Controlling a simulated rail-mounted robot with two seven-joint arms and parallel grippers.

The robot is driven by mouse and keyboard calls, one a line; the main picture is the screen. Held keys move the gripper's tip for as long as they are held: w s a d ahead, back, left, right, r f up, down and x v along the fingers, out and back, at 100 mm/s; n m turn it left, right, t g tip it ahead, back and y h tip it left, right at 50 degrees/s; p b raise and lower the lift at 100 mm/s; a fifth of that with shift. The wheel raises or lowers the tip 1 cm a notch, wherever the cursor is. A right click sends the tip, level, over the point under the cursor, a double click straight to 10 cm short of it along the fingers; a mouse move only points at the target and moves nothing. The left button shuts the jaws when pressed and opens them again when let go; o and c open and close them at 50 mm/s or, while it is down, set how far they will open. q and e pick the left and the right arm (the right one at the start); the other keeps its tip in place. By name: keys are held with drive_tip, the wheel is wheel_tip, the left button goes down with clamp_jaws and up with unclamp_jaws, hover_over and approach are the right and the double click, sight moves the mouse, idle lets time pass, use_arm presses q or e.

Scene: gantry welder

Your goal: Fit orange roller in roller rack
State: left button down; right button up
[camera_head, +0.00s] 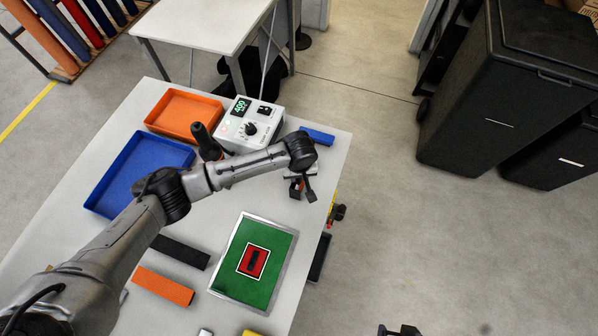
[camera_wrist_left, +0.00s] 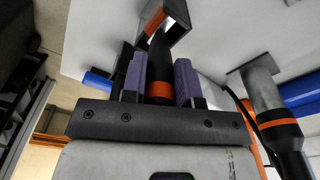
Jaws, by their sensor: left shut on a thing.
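My left gripper (camera_head: 302,190) is above the right part of the white table, beyond the green mat. In the left wrist view its purple-padded fingers (camera_wrist_left: 160,82) are shut on a black handle with an orange band, which I take as the orange roller (camera_wrist_left: 159,90). A bracket-like head with some orange inside (camera_wrist_left: 170,20) shows beyond the fingers. In the head view the held thing is small and mostly hidden. Small dark, red and yellow parts (camera_head: 338,212) show at the table's right edge; I cannot tell whether they are the roller rack. A dark gripper-like part, perhaps my right gripper (camera_head: 400,330), shows at the bottom edge.
The table (camera_head: 335,165) holds an orange tray (camera_head: 185,92), a blue tray (camera_head: 125,165), a white control box (camera_head: 245,125), a blue block (camera_head: 317,136), dark and orange strips, and a green mat (camera_head: 245,285). Black bins (camera_head: 500,100) stand right. The floor between is clear.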

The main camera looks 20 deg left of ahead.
use_arm(q)
drive_tip(key=shift+f, duration=1.1)
drive_tip(key=c, duration=0.8)
unclamp_jaws()
drive_tip(key=shift+r, duration=0.1)
